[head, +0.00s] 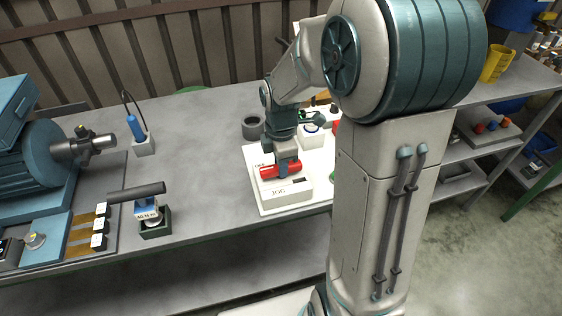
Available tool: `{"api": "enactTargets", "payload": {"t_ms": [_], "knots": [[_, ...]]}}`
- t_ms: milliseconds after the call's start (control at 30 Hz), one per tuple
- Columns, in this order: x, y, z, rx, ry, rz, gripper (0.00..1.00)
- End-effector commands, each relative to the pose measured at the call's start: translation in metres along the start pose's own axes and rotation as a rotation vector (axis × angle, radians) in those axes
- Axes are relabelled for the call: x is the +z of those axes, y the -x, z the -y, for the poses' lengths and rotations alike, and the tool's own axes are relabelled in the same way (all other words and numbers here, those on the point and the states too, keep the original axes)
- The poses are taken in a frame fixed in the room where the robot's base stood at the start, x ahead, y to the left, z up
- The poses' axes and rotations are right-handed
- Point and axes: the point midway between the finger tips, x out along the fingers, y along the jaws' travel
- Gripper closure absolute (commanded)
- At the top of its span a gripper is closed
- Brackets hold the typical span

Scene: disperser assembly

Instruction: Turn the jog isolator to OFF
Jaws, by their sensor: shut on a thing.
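The jog isolator (285,193) is a white box marked JOG on a pale panel (264,208) near the front of the bench. A red handle (270,171) lies across its top, roughly left to right. The lettering OFF shows at the left of the handle; other lettering is hidden. My gripper (287,164) comes down on the handle from above and is shut on it, near the handle's middle. My arm column hides the panel's right part.
A dark ring (253,126) stands behind the panel. At the left are a blue motor-like machine (40,150), a blue tool in a grey holder (137,128) and a dark cylinder on a stand (137,191). Bare bench lies between these and the panel.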

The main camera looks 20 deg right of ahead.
Motion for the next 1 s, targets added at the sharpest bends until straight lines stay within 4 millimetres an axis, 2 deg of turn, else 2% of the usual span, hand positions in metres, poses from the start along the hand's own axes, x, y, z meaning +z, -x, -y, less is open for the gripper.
{"api": "enactTargets", "payload": {"t_ms": [367,400,433,467,767,867,1000], "knots": [[0.000,0.001,-0.001,0.004,0.008,0.002,0.99],[0.000,0.001,-0.001,0.004,0.008,0.001,0.65],[0.000,0.001,-0.001,0.004,0.007,0.001,0.57],[0.000,0.001,-0.001,0.003,0.007,0.001,0.55],[0.000,0.002,-0.001,0.002,0.005,0.001,0.55],[0.000,0.011,-0.001,0.004,0.005,0.002,0.55],[0.000,0.036,-0.001,0.007,0.005,0.002,0.55]]}}
